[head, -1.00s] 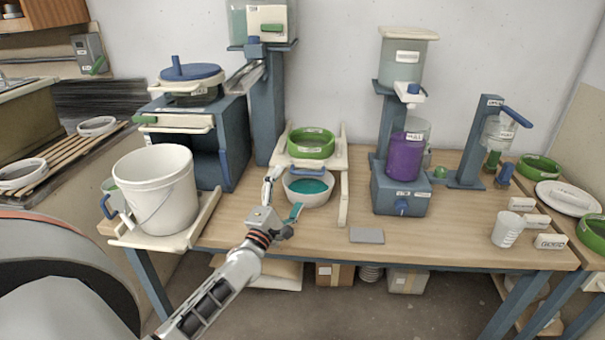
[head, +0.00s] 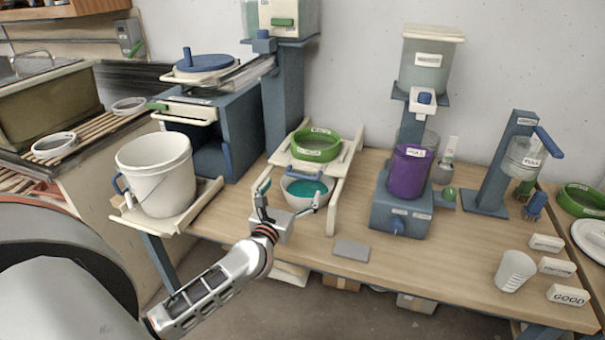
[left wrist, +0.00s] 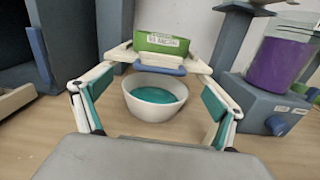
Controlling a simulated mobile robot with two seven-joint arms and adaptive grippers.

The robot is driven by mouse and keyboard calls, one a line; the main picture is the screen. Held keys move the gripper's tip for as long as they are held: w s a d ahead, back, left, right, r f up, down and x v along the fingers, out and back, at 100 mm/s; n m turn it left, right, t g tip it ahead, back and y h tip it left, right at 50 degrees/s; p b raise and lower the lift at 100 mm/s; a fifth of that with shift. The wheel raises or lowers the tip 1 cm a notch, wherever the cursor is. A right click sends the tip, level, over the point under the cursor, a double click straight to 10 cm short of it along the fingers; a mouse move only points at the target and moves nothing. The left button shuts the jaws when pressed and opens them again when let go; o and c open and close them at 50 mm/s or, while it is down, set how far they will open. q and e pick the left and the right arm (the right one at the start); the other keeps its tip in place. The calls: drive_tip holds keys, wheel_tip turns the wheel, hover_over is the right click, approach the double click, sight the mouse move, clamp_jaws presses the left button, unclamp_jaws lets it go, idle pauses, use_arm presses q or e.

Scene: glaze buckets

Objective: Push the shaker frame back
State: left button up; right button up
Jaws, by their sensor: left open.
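The shaker frame (head: 342,181) is a cream frame with side rails, a blue handle (head: 303,176) at its front and a green-rimmed sieve (head: 316,146) on it. A white bowl of teal glaze (head: 305,192) sits on the table below the handle. My left gripper (head: 288,198) is open and empty, pointing at the frame from the front. In the left wrist view its teal-padded fingers (left wrist: 155,102) are spread wide, with the bowl (left wrist: 153,108) and the blue handle (left wrist: 160,70) beyond and between them. Contact with the frame cannot be told. My right gripper is out of view.
A white bucket (head: 155,178) on a cream shelf and a blue cabinet (head: 235,135) stand left. A blue stand with a purple container (head: 410,172) is right of the frame. A grey plate (head: 351,250) lies near the front edge. A cup (head: 514,271) and labels are farther right.

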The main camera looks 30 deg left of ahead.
sight(301, 176)
use_arm(q)
drive_tip(key=shift+n, duration=0.3)
drive_tip(key=shift+f+x, duration=0.1)
drive_tip(key=shift+x, duration=1.8)
drive_tip(key=shift+f+x, duration=0.15)
drive_tip(key=shift+x, duration=1.8)
drive_tip(key=shift+d, duration=0.1)
drive_tip(key=c, duration=1.6)
